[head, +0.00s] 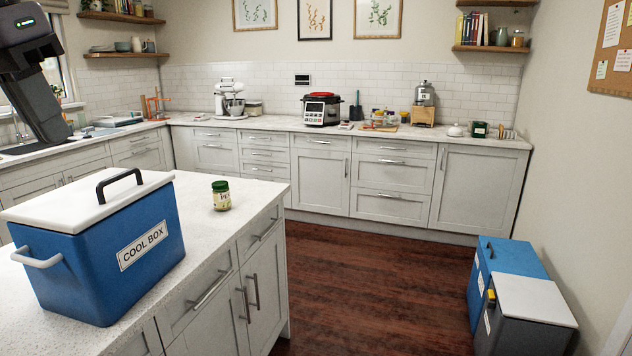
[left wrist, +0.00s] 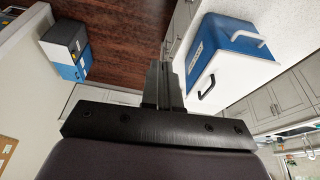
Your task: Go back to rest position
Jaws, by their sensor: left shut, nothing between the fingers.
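My left gripper (left wrist: 162,75) shows in the left wrist view with its two dark fingers together, shut and empty. In the head view, dark parts of my left arm hang at the upper left, in front of the window and back-left counter. They are apart from the cool box and the jar. My right gripper is in neither view.
A blue cool box (head: 100,250) with a white lid stands on the island counter (head: 245,188). A green-lidded jar (head: 221,196) stands behind it. Blue and dark grey bins (head: 530,310) stand by the right wall. The wooden floor between is clear.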

